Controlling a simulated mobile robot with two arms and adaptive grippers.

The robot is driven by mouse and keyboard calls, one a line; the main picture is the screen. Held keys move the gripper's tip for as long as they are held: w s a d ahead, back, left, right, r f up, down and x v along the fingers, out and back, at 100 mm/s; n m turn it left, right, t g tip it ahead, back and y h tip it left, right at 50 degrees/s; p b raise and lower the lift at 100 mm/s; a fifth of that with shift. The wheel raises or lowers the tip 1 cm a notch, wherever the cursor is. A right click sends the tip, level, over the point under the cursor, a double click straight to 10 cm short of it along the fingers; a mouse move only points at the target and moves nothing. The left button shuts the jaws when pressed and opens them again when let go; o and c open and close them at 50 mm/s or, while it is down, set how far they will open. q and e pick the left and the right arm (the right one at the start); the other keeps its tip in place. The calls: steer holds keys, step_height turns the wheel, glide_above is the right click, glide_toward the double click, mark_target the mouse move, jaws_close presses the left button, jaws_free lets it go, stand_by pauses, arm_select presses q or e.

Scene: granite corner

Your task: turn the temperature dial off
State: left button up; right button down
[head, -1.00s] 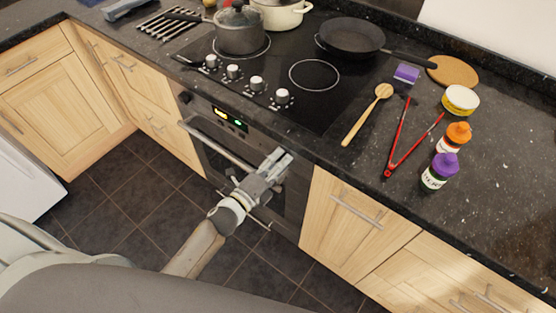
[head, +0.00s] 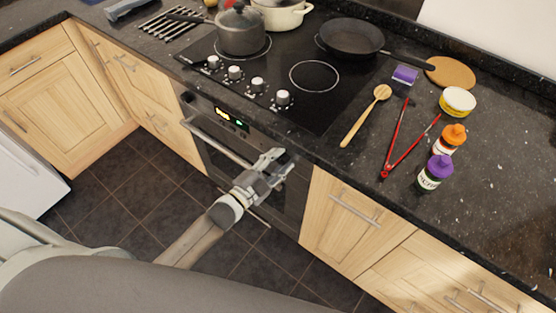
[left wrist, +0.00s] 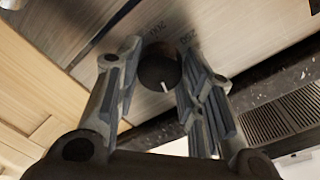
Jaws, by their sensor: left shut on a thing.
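The temperature dial (left wrist: 158,68) is a dark round knob on the oven's metal control panel in the left wrist view. A white pointer line shows on its lower part, and the numbers 200 and 250 are printed beside it. My left gripper (left wrist: 158,82) is shut on the dial, with a finger on each side. In the head view my left gripper (head: 278,160) is at the right end of the oven front, just under the counter edge, and it hides the dial there. My right gripper is not in view.
The oven (head: 225,150) has a lit display (head: 230,117), a second knob (head: 187,97) at left and a door handle (head: 215,140) below. Hob knobs (head: 257,85) stand above. Red tongs (head: 397,150) and a wooden spoon (head: 365,117) lie on the counter near its edge.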

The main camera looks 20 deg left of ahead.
arm_select(q)
steer(key=shift+n, duration=1.5)
steer(key=o, duration=1)
steer(key=shift+a, duration=0.1)
steer(key=shift+o, duration=0.2)
steer(key=v, duration=1.2)
steer(key=shift+w+f, duration=0.1)
steer(key=shift+f, duration=0.05)
